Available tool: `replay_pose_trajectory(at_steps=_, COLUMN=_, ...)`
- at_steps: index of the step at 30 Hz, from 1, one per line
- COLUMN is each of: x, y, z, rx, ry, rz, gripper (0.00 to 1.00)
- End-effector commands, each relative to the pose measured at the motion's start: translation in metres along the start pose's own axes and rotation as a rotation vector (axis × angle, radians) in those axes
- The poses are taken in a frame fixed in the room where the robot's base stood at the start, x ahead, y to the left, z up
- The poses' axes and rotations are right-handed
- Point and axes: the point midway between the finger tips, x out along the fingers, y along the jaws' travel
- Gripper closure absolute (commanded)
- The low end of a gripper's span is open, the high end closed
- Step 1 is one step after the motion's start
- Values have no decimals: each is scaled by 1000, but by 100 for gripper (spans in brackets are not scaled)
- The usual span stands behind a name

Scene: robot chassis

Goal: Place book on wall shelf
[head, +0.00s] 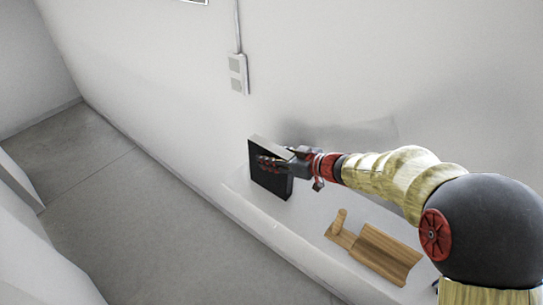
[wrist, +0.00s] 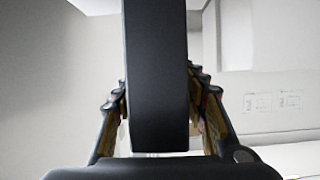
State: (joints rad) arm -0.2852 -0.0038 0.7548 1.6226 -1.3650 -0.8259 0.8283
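A dark book (head: 268,176) with a pale page edge stands upright in the head view, above or at the left end of the white wall shelf (head: 300,237). I cannot tell whether its lower edge touches the shelf. My gripper (head: 283,162) reaches in from the right and holds the book. In the wrist view, the dark book (wrist: 158,80) stands between the two fingers of my gripper (wrist: 160,112), which close in on both sides of it. The far side of the book is hidden.
A wall socket box (head: 238,74) with a conduit is on the wall behind. Grey floor (head: 130,200) is clear to the left.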

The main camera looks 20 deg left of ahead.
Motion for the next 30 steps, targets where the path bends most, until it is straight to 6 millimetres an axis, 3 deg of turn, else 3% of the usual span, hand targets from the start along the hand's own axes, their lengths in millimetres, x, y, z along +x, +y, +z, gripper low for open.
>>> replay_pose_trajectory(at_steps=14, x=-8, y=1, z=-3, rx=-1, ry=0, rz=2, gripper=52)
replay_pose_trajectory(at_steps=30, x=-106, y=1, z=-4, rx=-1, ry=1, rz=3, gripper=52)
